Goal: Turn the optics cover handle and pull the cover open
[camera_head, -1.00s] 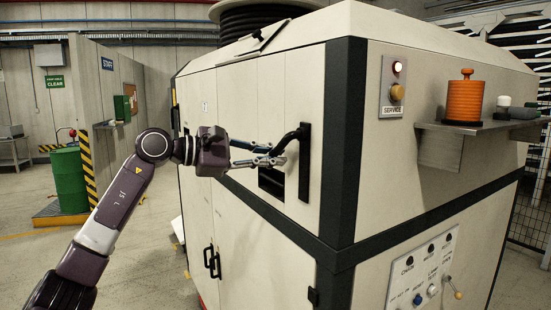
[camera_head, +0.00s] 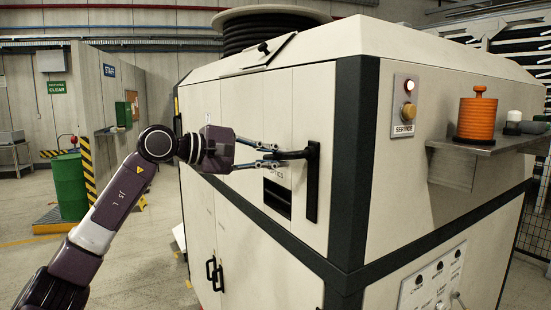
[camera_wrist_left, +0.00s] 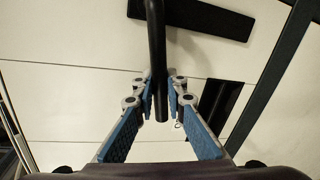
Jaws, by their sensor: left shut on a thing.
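The optics cover (camera_head: 282,110) is a cream panel on the side of the large machine, and it looks flush with its surroundings. Its black handle (camera_head: 295,154) is a lever on a tall black plate (camera_head: 312,188). The lever points left and lies nearly level. My left gripper (camera_head: 272,155) is shut on the lever's outer part. In the left wrist view, the handle (camera_wrist_left: 156,50) passes between the blue-padded fingertips (camera_wrist_left: 160,95), and its end sticks out past them. Part of the cover's lettering is hidden behind the gripper. My right gripper is in neither view.
A dark slot (camera_head: 278,198) sits below the handle. Black door handles (camera_head: 214,275) stick out lower on the machine. A shelf (camera_head: 475,150) with an orange ribbed object (camera_head: 478,118) juts from the right face.

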